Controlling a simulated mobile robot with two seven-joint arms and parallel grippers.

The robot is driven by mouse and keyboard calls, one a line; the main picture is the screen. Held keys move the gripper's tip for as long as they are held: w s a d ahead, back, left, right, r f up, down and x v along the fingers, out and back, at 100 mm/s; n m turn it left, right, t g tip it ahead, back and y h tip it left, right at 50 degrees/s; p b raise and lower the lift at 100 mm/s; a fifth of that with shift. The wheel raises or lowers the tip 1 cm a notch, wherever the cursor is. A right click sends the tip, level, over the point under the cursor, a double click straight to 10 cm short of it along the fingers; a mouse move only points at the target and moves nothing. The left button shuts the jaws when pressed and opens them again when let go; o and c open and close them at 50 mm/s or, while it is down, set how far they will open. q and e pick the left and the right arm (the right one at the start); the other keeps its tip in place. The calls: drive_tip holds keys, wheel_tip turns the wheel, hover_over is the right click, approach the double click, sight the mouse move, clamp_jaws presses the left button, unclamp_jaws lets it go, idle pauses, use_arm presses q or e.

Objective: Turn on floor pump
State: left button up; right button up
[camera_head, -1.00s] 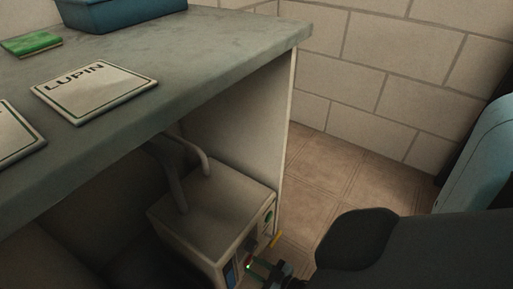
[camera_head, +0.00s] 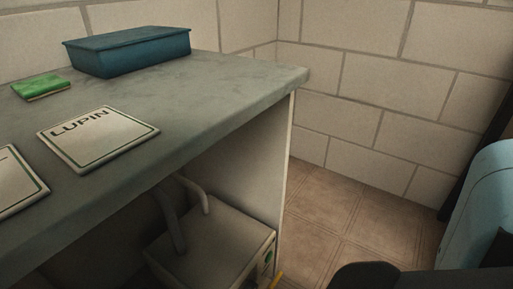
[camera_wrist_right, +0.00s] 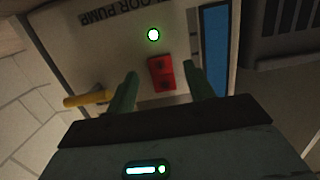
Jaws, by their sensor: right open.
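The floor pump (camera_head: 205,250) is a pale box with grey pipes on top, under the bench. Its front panel (camera_wrist_right: 125,55) fills much of the right wrist view, with an upside-down "FLOOR PUMP" label (camera_wrist_right: 105,16). A red rocker switch (camera_wrist_right: 161,73) sits on the panel, and a round light (camera_wrist_right: 153,35) beside it glows white-green. My right gripper (camera_wrist_right: 160,74) is open, its two fingers on either side of the red switch; I cannot tell whether they touch the panel. In the head view the right gripper is out of frame. My left gripper is not in view.
A yellow handle (camera_wrist_right: 86,99) sticks out beside the gripper, and a blue strip (camera_wrist_right: 215,50) is on the panel. The bench top (camera_head: 225,85) overhangs the pump and carries a blue bin (camera_head: 130,52), a green block (camera_head: 41,87) and a LUPIN sign (camera_head: 98,137). Tiled floor (camera_head: 350,215) is clear.

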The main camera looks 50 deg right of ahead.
drive_tip(key=s, duration=0.2)
drive_tip(key=s+p, duration=0.1)
drive_tip(key=s, duration=0.2)
drive_tip(key=shift+s+d+r+p, duration=0.25)
drive_tip(key=shift+s+r+p, duration=0.05)
drive_tip(key=shift+s+r, duration=0.1)
